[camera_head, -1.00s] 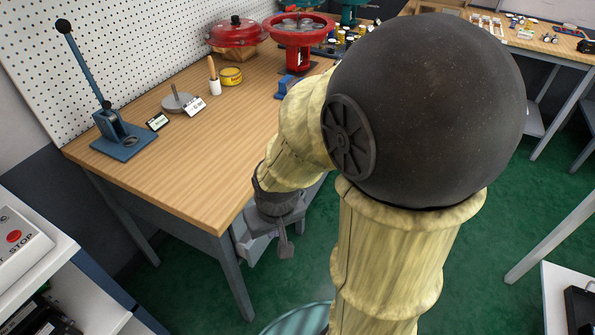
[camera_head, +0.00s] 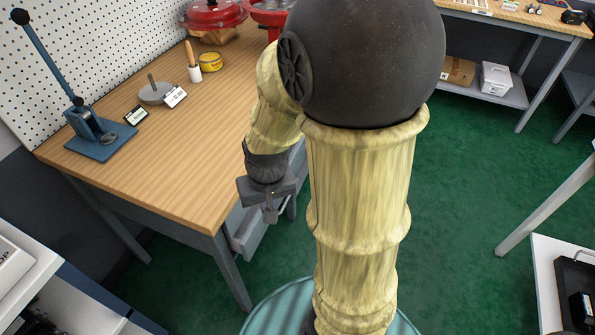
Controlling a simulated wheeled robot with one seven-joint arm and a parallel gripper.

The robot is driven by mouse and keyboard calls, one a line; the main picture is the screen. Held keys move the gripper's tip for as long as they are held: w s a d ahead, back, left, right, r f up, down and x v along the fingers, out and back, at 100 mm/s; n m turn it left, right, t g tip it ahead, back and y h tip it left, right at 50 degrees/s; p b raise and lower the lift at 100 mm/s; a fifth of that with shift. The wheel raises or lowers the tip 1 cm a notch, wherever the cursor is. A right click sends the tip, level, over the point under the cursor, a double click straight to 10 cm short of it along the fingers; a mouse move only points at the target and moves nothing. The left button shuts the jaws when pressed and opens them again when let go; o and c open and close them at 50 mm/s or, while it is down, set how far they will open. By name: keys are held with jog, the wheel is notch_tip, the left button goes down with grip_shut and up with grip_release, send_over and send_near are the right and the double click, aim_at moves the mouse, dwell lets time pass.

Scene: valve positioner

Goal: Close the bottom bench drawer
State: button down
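The wooden-topped bench (camera_head: 190,165) fills the left side. A grey drawer unit (camera_head: 250,232) shows under its front edge, at the right of the near leg. At least one drawer front seems to stand out from it, but my arm and gripper hide much of the unit. I cannot tell how far the bottom drawer is out. My dark grey gripper (camera_head: 270,210) points down just in front of the bench edge and overlaps the drawer unit in the picture. Its fingers are seen from above and small; no held object shows. Whether it touches a drawer is unclear.
A blue lever press (camera_head: 98,135), a grey weight (camera_head: 155,92) and a yellow tin (camera_head: 210,62) stand on the bench. White shelving (camera_head: 30,265) is at near left. A second table (camera_head: 510,22) is at the back right. Green floor (camera_head: 460,165) is clear at right.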

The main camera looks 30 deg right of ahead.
jog(key=w+d+f+m+y+b, duration=0.2)
jog(key=w+d+f+m+y, duration=0.4)
jog(key=f, duration=0.3)
jog(key=w+d+f+m+y+b, duration=0.25)
jog(key=d+f+m, duration=0.25)
jog(key=f+m, duration=0.35)
jog(key=w+d+f+m+t+y, duration=0.1)
jog(key=d+f+m+t, duration=0.1)
jog(key=d+m+t, duration=0.4)
jog(key=w+d+f+m+t+y+b, duration=0.1)
jog(key=d+m+t, duration=0.5)
jog(key=d, duration=0.6)
notch_tip(320, 180, down, 2)
jog(key=shift+w+d+f, duration=0.15)
jog(key=shift+w+d, duration=0.1)
jog(key=shift+w, duration=0.2)
jog(key=x, duration=0.4)
jog(key=b+x, duration=0.1)
jog(key=x, duration=0.9)
jog(key=shift+s+a+r+b, duration=0.1)
jog(key=shift+r+b, duration=0.2)
jog(key=shift+b, duration=0.1)
